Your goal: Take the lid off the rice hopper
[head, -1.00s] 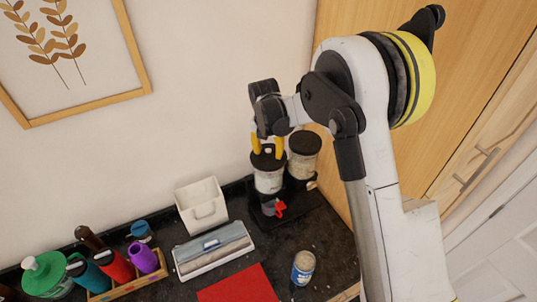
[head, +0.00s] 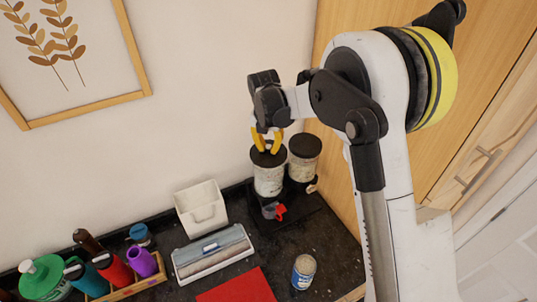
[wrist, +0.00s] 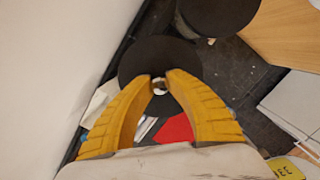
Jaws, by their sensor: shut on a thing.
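Two clear hoppers with round black lids stand in the back corner. The left hopper (head: 268,183) has pale, speckled contents, which fits the rice hopper. My gripper (head: 267,150) comes down over it from above. Its yellow fingers are shut on the small centre knob of the black lid (head: 282,156). In the wrist view the fingertips (wrist: 159,83) meet at the knob in the middle of the lid (wrist: 150,56). The lid is level and at or very near the hopper's rim; I cannot tell whether there is a gap. The lid hides the hopper in the wrist view.
The second hopper (head: 303,168) stands close on the right, with its lid (head: 305,145) on. A wooden panel (head: 335,120) rises beside it. A white bin (head: 201,208), a grey-topped box (head: 213,253), a red mat (head: 238,287) and a jar (head: 303,272) stand in front.

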